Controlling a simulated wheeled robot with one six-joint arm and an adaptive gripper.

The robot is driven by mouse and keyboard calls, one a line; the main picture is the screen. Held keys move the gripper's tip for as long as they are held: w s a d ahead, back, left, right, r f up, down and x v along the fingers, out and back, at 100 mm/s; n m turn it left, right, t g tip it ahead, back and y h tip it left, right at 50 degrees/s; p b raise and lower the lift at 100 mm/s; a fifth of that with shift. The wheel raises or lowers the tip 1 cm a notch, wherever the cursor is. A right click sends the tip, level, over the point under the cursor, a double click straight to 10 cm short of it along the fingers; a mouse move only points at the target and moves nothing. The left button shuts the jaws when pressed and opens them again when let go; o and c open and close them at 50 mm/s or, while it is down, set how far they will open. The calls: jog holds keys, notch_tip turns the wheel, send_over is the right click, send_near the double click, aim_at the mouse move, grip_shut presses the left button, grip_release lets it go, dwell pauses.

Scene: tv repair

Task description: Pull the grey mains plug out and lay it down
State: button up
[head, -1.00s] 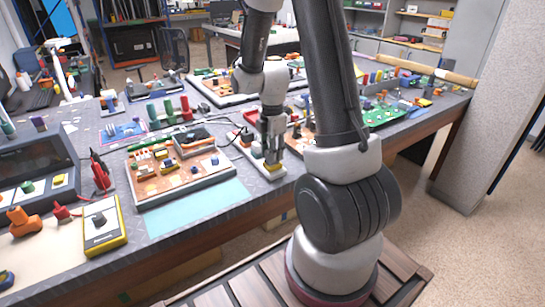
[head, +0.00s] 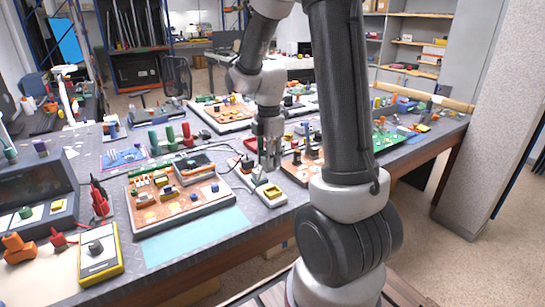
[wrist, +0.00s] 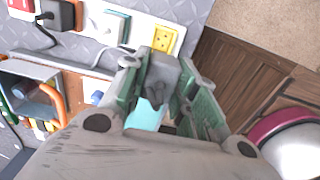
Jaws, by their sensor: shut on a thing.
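My gripper (head: 268,166) is shut on the grey plug (wrist: 162,76), which shows between the fingers in the wrist view. The power strip (head: 258,180) lies near the bench's front edge, below the fingertips. Its yellow socket (wrist: 165,40) shows bare, with its holes uncovered, beside the held plug; it also shows in the head view (head: 272,192). The plug appears clear of this socket. Its pins cannot be made out, and the fingers hide most of it in the head view.
A black plug (wrist: 58,14) with a cable and a red item (wrist: 22,6) sit along the strip. A circuit board in a tray (head: 180,200) lies left of the strip, with a teal mat (head: 198,238) in front. The bench edge is close.

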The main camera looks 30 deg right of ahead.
jog(key=a+f, duration=0.1)
jog(key=a, duration=0.5)
jog(key=shift+f, duration=0.4)
jog(key=shift+s+a, duration=0.1)
jog(key=a+f, duration=0.2)
jog(key=a, duration=0.5)
jog(key=shift+s+a, duration=0.15)
jog(key=shift+a, duration=0.1)
jog(key=a+f, duration=0.2)
jog(key=a, duration=0.5)
jog(key=shift+s, duration=0.15)
jog(key=shift+a, duration=0.1)
jog(key=shift+s+a+f, duration=0.1)
jog(key=shift+a+f, duration=0.25)
jog(key=shift+a, duration=0.9)
jog(key=shift+w+a+f, duration=0.1)
jog(key=shift+a+f, duration=0.2)
jog(key=shift+a, duration=0.9)
jog(key=shift+s+a+f, duration=0.1)
jog(key=shift+a+f, duration=0.25)
jog(key=shift+a, duration=0.9)
jog(key=shift+f, duration=0.1)
